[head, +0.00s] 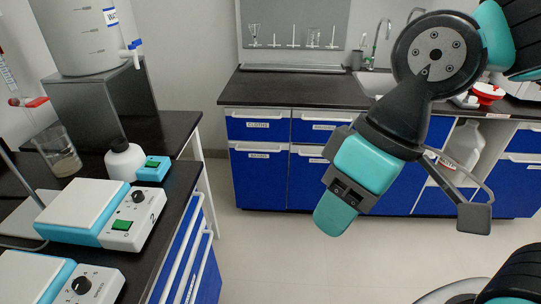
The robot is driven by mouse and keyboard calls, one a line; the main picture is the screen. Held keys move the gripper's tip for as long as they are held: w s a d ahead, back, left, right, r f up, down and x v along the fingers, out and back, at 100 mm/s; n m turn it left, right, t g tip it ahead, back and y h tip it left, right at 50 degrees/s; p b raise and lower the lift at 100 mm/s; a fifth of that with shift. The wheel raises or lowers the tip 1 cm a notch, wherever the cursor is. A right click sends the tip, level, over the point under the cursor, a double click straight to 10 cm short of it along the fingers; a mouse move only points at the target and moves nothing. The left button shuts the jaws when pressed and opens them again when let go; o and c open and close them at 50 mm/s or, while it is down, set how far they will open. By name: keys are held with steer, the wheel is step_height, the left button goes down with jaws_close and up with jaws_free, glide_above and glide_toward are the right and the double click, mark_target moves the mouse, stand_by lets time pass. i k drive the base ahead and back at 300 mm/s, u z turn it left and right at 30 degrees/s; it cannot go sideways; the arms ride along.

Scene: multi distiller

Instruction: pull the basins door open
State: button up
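A row of blue doors and drawers with white labels stands under the dark counter at the back. The lower-left blue door (260,183) has a small label and a white handle strip on its top edge. Its label looks like the basins one, but is too small to read surely. This door is closed. My gripper (345,203) hangs in front of the cabinets, right of this door and apart from it in the picture. It covers part of the doors behind it. How its fingers stand is unclear, and I see nothing held in it.
A dark bench (174,200) on the left carries two teal-and-white hot plates (92,212), a beaker (59,155) and a white bottle (124,160). The light floor (265,245) before the cabinets is clear. A sink (376,82) and red-lidded container (487,92) are at the back right.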

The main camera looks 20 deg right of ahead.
mark_target(259, 169)
steer(key=z, duration=0.05)
steer(key=i, duration=1.1)
steer(key=z, duration=0.55)
